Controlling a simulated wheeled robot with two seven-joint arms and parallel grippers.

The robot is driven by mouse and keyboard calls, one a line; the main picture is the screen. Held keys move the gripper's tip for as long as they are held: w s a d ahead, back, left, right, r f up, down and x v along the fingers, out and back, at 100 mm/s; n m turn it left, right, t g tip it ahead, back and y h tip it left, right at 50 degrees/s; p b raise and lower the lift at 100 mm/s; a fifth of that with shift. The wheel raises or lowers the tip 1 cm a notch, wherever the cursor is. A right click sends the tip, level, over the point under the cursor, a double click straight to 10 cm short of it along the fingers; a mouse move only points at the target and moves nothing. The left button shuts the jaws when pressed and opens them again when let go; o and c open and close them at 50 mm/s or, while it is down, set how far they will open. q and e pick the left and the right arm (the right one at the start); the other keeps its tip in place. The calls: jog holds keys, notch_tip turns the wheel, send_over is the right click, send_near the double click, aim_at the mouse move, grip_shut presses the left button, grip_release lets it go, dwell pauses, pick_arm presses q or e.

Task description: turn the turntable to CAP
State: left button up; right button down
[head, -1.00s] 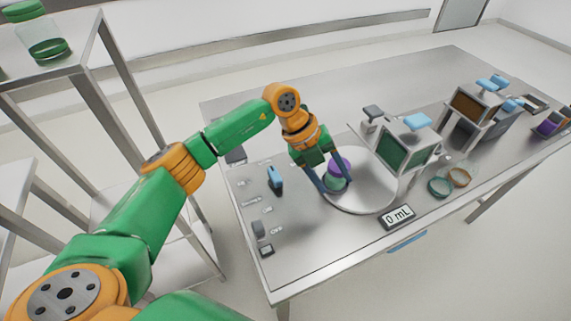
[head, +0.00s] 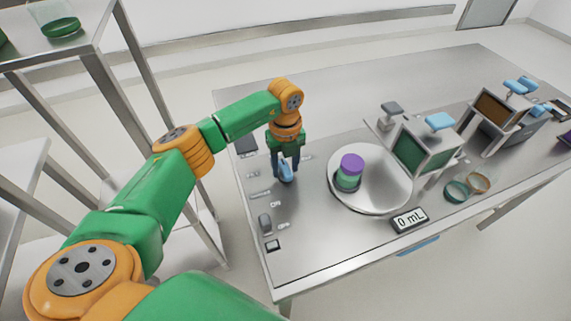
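The turntable (head: 385,192) is a round grey metal disc on the table. A jar with a purple lid (head: 351,162) and green body stands on its left part. Left of the turntable is a blue lever switch (head: 286,172) beside a column of small labels, too small to read surely. My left gripper (head: 285,177) points down at the blue switch, with its fingers around or beside it. Whether the fingers touch or grip the switch cannot be told. My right gripper is not in view.
A grey switch (head: 265,223) sits at the table's front left. A "0 mL" display (head: 409,220) stands in front of the turntable. A green-screened machine (head: 420,150) stands at its right. Teal and orange rings (head: 457,191) lie further right. A shelf rack (head: 100,80) stands at left.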

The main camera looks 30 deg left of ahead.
pick_arm(q)
grip_shut()
jog(key=shift+m, duration=0.3)
jog(key=shift+m+b, duration=0.55)
jog(key=shift+m, duration=0.45)
jog(key=m+b, duration=0.1)
jog(key=m, duration=0.2)
jog(key=shift+m, duration=0.3)
jog(key=m+b, duration=0.1)
jog(key=m, duration=0.2)
jog(key=shift+m, duration=0.3)
jog(key=shift+m+b, duration=0.4)
jog(key=shift+m, duration=1.1)
